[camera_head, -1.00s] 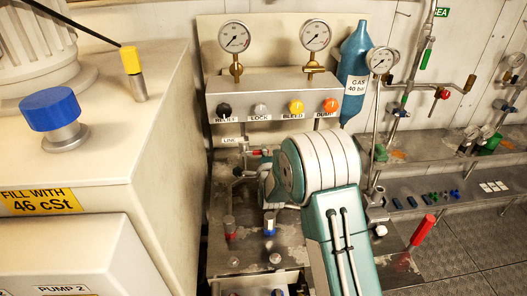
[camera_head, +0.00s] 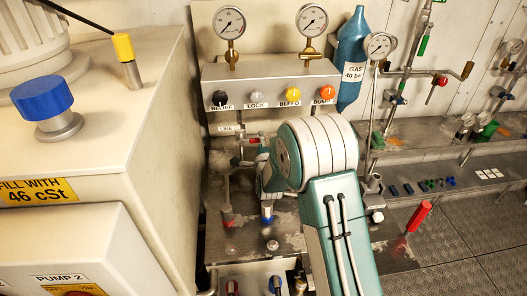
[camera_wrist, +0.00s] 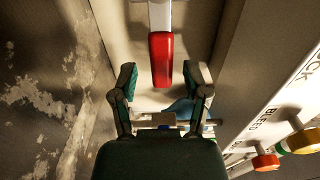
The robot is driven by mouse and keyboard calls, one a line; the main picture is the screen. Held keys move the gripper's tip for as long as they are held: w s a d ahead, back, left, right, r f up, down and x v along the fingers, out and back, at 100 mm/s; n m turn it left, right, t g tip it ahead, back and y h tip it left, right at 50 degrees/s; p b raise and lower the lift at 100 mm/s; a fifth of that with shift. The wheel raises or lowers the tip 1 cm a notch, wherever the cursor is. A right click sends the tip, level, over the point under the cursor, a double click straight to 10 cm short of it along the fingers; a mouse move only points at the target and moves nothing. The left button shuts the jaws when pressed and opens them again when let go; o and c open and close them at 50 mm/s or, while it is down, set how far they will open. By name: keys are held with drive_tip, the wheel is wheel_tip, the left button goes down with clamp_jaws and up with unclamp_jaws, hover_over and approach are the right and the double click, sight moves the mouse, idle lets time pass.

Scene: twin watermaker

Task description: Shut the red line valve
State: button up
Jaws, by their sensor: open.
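The red line valve handle (camera_head: 250,141) sits below the LINE label, on pipework under the gauge panel in the head view. In the wrist view the red handle (camera_wrist: 161,60), on a pale stem, points toward my gripper. My gripper (camera_wrist: 160,78) is open, with one green-padded finger on each side of the handle's near end. No contact shows. In the head view my gripper (camera_head: 262,160) is beside the pipework just below the valve, partly hidden by my arm.
The panel (camera_head: 270,73) above carries RELIEF, LOCK, BLEED and DUMP knobs, and shows close on the right of the wrist view. A worn wall or plate (camera_wrist: 45,100) is on the left. A large pump cabinet (camera_head: 100,130) stands left in the head view.

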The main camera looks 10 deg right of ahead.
drive_tip(key=s, duration=1.1)
drive_tip(key=s+d+r+n+g, duration=0.3)
drive_tip(key=s+r+n+g, duration=0.3)
drive_tip(key=s+r+n, duration=0.4)
drive_tip(key=s+d+r+n+g, duration=0.2)
drive_tip(key=s+n+g, duration=0.1)
drive_tip(key=s, duration=0.8)
drive_tip(key=s+d+r+n+g, duration=0.2)
drive_tip(key=s+n+g, duration=0.1)
drive_tip(key=s, duration=0.8)
drive_tip(key=shift+r+n, duration=0.35)
drive_tip(key=shift+n, duration=0.55)
